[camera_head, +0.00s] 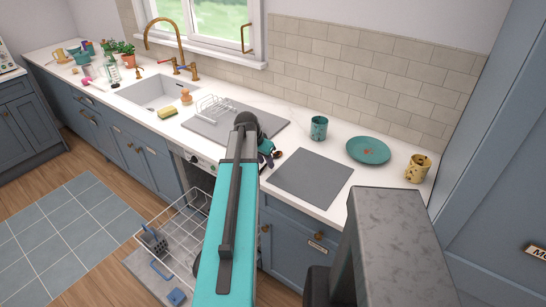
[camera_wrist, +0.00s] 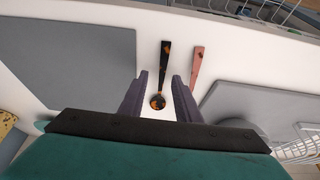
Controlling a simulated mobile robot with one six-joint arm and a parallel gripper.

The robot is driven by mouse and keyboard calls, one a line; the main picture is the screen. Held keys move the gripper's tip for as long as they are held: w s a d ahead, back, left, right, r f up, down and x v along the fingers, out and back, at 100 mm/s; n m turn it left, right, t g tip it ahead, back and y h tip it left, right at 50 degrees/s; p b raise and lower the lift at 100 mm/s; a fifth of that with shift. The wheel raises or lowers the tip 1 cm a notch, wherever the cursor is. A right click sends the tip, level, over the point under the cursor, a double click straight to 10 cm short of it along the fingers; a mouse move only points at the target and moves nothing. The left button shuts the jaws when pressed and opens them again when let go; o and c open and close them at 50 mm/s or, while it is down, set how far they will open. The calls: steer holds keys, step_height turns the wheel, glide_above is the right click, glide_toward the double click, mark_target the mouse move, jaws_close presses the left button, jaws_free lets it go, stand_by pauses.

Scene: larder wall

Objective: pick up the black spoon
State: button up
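The black spoon (camera_wrist: 165,68) lies on the white counter in the wrist view. Its handle points up the picture, and its bowl (camera_wrist: 157,102), with an orange-brown patch, is at the lower end. My gripper (camera_wrist: 160,80) is open. Its two dark fingers stand on either side of the spoon's lower part, with white counter showing between each finger and the spoon. Whether the fingertips are down at the spoon's height I cannot tell. In the head view my gripper (camera_head: 267,151) is over the counter, largely hidden by my arm.
A pink utensil (camera_wrist: 196,63) lies close right of the spoon. Grey mats (camera_head: 311,178) lie on both sides. A teal mug (camera_head: 319,128), teal plate (camera_head: 368,150) and yellow mug (camera_head: 418,168) stand to the right. The open dishwasher rack (camera_head: 175,240) is below the counter.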

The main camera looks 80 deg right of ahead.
steer(key=shift+f, duration=0.35)
stand_by(0.3)
jaws_close()
